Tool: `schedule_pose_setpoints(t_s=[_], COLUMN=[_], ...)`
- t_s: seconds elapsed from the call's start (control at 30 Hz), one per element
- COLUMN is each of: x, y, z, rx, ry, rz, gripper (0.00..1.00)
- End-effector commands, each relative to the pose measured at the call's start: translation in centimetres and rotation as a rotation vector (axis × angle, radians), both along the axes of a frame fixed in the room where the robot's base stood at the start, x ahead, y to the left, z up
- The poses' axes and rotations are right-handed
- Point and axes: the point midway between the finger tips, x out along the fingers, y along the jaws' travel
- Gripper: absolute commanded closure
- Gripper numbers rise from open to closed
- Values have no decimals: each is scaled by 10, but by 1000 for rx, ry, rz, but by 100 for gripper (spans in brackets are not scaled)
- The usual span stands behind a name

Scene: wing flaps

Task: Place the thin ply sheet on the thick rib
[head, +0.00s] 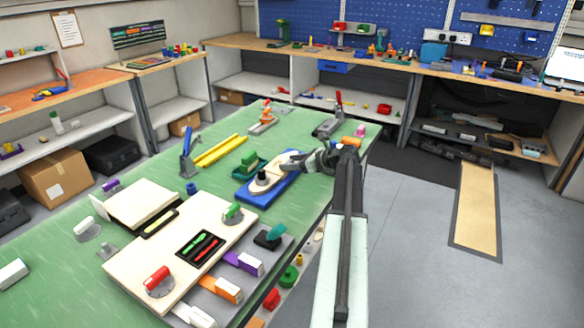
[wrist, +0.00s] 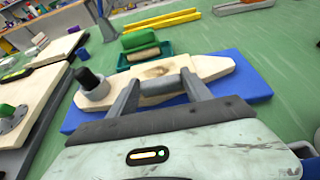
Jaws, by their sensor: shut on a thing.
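A pale wooden piece with a tapered end (head: 277,182), which I take for the thick rib, lies on a blue block (head: 246,192). In the wrist view it (wrist: 211,66) runs across behind my fingers. A black-topped grey knob (wrist: 90,84) stands on its left end. My gripper (head: 300,161) is over the right part of the wood. In the wrist view my gripper (wrist: 160,88) holds a narrow grey-brown strip between its fingers, probably the thin ply sheet. I cannot tell whether it touches the wood.
A dark green tray (wrist: 124,63) with a green block (wrist: 140,40) sits just behind. Yellow bars (head: 220,151) lie farther back. Pale panels (head: 205,216) with coloured knobs cover the near left.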

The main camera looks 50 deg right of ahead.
Motion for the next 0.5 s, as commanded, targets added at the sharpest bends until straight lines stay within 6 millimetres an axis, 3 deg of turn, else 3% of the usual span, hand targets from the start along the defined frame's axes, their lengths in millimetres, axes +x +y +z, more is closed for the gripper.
schedule_pose_setpoints(t_s=[0.17, 0.2, 0.27, 0.5], x=[0, 0, 0, -1], y=[0, 0, -1, -1], z=[-4, -3, -2, -2], rx=[0, 0, 0, 0], ry=[0, 0, 0, 0], rz=[0, -1, -1, -1], gripper=[83, 34, 21, 21])
